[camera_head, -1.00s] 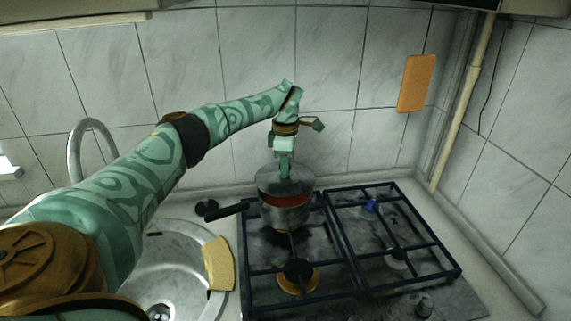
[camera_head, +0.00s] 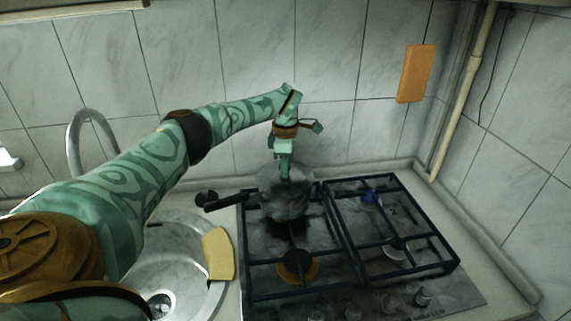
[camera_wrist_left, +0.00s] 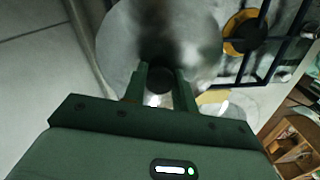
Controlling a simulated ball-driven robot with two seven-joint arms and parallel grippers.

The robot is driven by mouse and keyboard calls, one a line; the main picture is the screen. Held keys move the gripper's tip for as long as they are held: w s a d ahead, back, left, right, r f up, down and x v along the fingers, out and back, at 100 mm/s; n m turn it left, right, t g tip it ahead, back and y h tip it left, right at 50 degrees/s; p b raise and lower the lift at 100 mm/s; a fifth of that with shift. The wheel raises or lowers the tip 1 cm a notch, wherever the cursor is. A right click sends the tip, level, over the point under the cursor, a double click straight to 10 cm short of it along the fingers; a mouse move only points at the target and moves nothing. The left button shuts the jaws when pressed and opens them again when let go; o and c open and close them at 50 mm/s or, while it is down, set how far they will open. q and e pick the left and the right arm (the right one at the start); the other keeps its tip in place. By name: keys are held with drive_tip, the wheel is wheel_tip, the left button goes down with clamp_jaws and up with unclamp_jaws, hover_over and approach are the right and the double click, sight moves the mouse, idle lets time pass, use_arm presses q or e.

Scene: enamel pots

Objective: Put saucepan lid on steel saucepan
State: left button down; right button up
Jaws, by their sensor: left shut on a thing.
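The steel saucepan (camera_head: 290,210) stands on the back left burner of the hob, its dark handle (camera_head: 226,201) pointing left. The saucepan lid (camera_head: 269,180) is a grey disc over the pan's mouth and looks to lie on or very near the rim; full seating cannot be told. My left gripper (camera_head: 285,175) comes down from above, shut on the lid's knob. In the left wrist view, the dark knob (camera_wrist_left: 160,74) sits between the fingers and the lid (camera_wrist_left: 120,40) spreads beyond them. The inside of the pan is hidden. My right gripper is not in view.
The black hob grates (camera_head: 395,235) carry no other pot. A sink (camera_head: 185,250) with a curved tap (camera_head: 75,140) lies to the left, with a yellow cloth or sponge (camera_head: 218,255) on its edge. An orange board (camera_head: 416,73) hangs on the tiled wall behind.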

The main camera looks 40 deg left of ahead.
use_arm(q)
drive_tip(key=shift+s+d+f, duration=0.1)
drive_tip(key=shift+f, duration=0.1)
drive_tip(key=c, duration=1)
unclamp_jaws()
drive_tip(key=shift+s, duration=0.15)
drive_tip(key=shift+c, duration=0.2)
drive_tip(key=shift+r, duration=0.45)
wheel_tip(320, 180, up, 16)
drive_tip(key=p, duration=0.3)
drive_tip(key=shift+f, duration=0.2)
